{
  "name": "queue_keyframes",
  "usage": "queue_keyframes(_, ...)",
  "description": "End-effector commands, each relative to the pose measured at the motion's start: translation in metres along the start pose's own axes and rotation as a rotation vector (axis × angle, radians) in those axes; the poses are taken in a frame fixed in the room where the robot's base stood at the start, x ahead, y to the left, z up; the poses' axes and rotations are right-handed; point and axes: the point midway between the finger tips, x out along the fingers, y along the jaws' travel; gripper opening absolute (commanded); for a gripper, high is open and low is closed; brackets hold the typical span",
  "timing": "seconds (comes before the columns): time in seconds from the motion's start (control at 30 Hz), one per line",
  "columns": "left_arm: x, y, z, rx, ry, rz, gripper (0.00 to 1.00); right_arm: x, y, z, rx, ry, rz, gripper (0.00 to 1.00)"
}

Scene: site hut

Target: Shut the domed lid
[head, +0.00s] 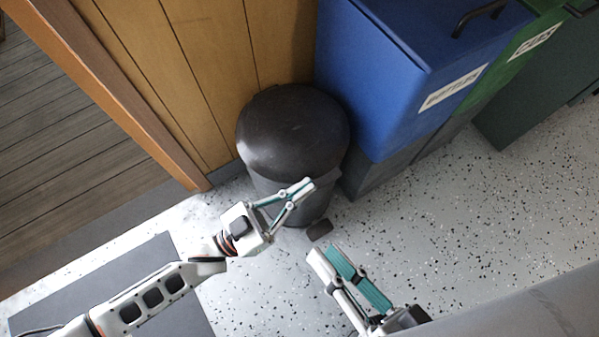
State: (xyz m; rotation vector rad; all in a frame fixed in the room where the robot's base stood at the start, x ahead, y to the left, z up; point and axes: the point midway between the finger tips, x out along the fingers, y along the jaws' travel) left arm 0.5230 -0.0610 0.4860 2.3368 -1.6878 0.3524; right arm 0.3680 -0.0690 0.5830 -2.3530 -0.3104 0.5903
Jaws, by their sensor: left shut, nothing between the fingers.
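A round dark grey bin (268,187) stands against the wooden wall. Its black domed lid (293,130) covers the top and looks down on the rim; the front part of the rim is partly hard to make out. A small dark pedal (320,230) sticks out at the bin's foot. My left gripper (308,185) is shut and empty, in front of the bin's body and below the lid in the picture; I cannot tell whether it touches the bin. My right gripper (326,255) is lower, below the pedal in the picture, and its finger opening is unclear.
A blue bin (385,80) with a handle and a label stands close on the right of the round bin, with green bins (530,90) beyond. A wooden door frame (120,95) is at the left. A dark mat (130,280) lies lower left. Speckled floor on the right is clear.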

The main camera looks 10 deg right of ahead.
Motion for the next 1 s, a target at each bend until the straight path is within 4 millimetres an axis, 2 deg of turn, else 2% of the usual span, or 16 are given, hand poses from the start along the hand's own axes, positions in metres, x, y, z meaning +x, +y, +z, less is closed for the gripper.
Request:
queue_keyframes(0.23,-0.006,0.0,0.017,0.063,0.0,0.021,0.0,0.0,-0.002,0.001,0.011,-0.001,-0.002,0.2)
queue_keyframes(0.73,-0.01,0.0,0.025,0.077,-0.011,0.025,0.0,0.0,-0.002,0.001,0.014,-0.001,-0.001,0.2)
queue_keyframes(0.87,-0.009,-0.001,0.022,0.078,-0.012,0.025,0.0,0.001,-0.003,-0.001,0.004,0.003,-0.004,0.2)
queue_keyframes(1.0,-0.002,-0.005,0.007,0.086,-0.007,0.026,0.0,0.001,-0.002,-0.009,-0.083,-0.002,-0.004,0.2)
